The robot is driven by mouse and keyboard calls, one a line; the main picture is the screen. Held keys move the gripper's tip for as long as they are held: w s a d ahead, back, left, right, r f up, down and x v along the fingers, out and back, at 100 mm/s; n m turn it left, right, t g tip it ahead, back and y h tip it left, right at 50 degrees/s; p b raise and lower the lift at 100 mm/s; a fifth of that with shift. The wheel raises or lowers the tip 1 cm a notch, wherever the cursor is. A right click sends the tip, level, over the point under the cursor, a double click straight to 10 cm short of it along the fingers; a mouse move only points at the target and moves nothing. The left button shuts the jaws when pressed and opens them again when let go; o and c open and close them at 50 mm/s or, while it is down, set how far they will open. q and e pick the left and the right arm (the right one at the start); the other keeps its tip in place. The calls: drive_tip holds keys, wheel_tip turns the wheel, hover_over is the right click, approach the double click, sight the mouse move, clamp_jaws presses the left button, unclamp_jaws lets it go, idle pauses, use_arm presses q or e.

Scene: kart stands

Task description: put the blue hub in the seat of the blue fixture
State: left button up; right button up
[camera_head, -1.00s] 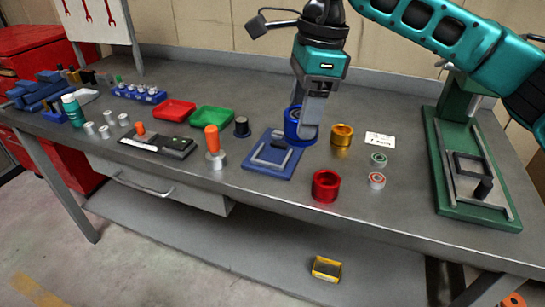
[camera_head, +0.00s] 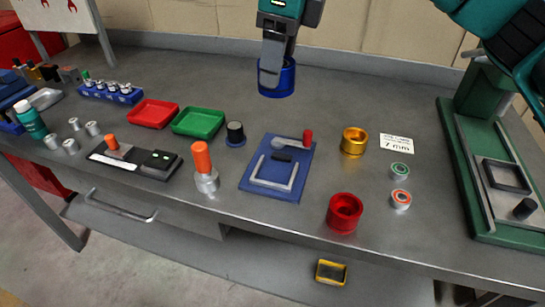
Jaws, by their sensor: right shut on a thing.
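The blue hub (camera_head: 286,82) is a short blue ring. My right gripper (camera_head: 270,78) is shut on it, one finger showing over its near side. Hub and gripper are behind the blue fixture, apart from it in the picture; the hub's height over the bench is hard to tell. The blue fixture (camera_head: 262,187) is a flat blue plate on the bench with a grey U-shaped seat, a black pad and a grey clamp lever (camera_head: 289,143) with a red tip. The seat looks empty. My left gripper is not in view.
Right of the fixture are a gold ring (camera_head: 354,142), a red hub (camera_head: 345,213) and two small bearings. Left are an orange-handled tool (camera_head: 203,168), a black knob and green and red trays (camera_head: 198,122). A green press (camera_head: 478,225) stands far right. The bench behind the fixture is mostly clear.

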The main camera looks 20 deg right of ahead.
wheel_tip(320, 180, down, 19)
drive_tip(key=shift+s+r, duration=0.1)
drive_tip(key=shift+s, duration=0.05)
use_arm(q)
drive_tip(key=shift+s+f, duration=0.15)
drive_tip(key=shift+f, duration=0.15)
use_arm(e)
drive_tip(key=shift+f+b, duration=0.2)
drive_tip(key=shift+b, duration=0.2)
drive_tip(key=o, duration=1.3)
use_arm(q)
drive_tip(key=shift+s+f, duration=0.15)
